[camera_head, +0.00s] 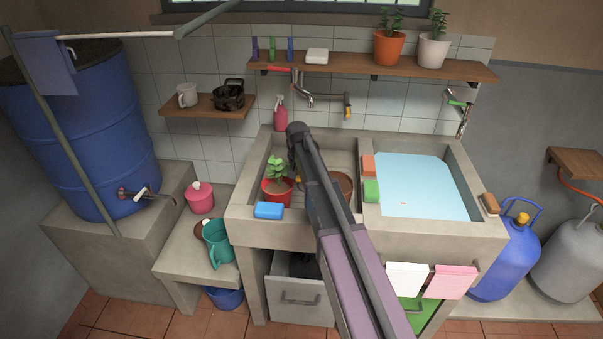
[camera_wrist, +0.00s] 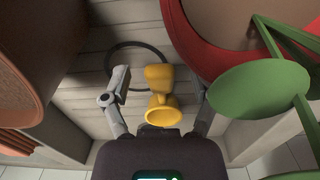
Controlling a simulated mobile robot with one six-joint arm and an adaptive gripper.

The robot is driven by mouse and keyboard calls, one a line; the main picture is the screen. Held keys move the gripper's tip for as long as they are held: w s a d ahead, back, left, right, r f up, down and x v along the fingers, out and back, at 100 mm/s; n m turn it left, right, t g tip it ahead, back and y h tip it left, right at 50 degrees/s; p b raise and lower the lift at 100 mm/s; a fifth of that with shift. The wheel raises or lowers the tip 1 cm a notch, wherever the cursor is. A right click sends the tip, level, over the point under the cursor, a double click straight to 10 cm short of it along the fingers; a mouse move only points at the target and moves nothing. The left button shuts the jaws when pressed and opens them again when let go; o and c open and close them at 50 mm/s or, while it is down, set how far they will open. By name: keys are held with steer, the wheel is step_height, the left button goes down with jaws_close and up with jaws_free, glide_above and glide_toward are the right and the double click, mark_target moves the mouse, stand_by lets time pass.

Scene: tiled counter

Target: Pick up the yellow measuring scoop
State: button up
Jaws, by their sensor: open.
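The yellow measuring scoop (camera_wrist: 158,78) lies in the wrist view between the two fingers of my gripper (camera_wrist: 163,84). Its round cup end, nearer the wrist, shows a wide rim. The fingers are spread apart, with a gap visible on both sides of the scoop. In the head view a small yellow patch (camera_head: 299,180), probably the scoop, shows beside my arm in the left basin of the sink. My arm hides most of that spot, and my gripper cannot be made out there.
A red pot with a green plant (camera_head: 277,191) stands close by; its red rim (camera_wrist: 205,62) and a green leaf (camera_wrist: 258,91) crowd the wrist view's right. A brown round vessel (camera_head: 344,183) is on the other side. A blue sponge (camera_head: 269,210) lies on the front edge.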

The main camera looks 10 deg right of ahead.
jaws_close()
steer(key=shift+s+r, duration=0.1)
steer(key=shift+r, duration=0.1)
stand_by(0.3)
steer(key=shift+s+r+p, duration=0.15)
steer(key=shift+r+p, duration=0.25)
steer(key=shift+p, duration=0.15)
step_height(320, 180, up, 11)
steer(key=p, duration=1.1)
steer(key=s+a, duration=0.3)
steer(key=s, duration=0.6)
steer(key=s+a, duration=0.3)
steer(key=s, duration=0.6)
steer(key=shift+s+f+b, duration=0.3)
steer(key=shift+f, duration=0.05)
